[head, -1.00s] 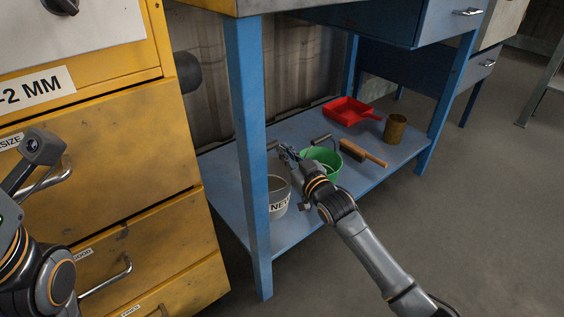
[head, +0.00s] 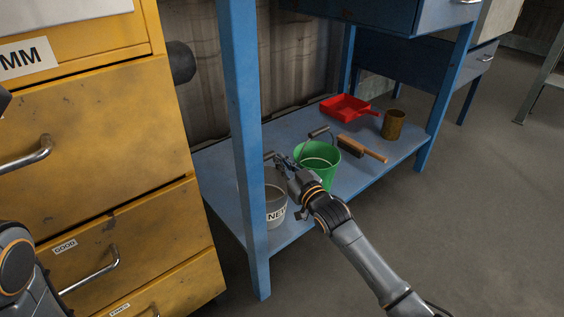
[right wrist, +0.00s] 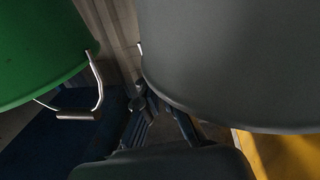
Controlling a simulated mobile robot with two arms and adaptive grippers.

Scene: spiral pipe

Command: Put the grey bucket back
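The grey bucket (head: 275,209), with a white label, is at the left end of the blue shelf (head: 226,196) and looks upright. The blue table leg hides its left side. It fills the upper right of the right wrist view (right wrist: 230,60). My right gripper (head: 280,160) is just above and behind the bucket's rim, close to the dark handle grip (head: 268,156). Its fingers look apart in the right wrist view (right wrist: 160,103), with nothing seen between them.
A green bucket (head: 321,171) stands right beside my right wrist. A brush (head: 362,149), a red dustpan (head: 345,106) and a brown can (head: 393,124) are farther right on the shelf. The blue leg (head: 244,130) and yellow drawer cabinet (head: 110,130) stand at left.

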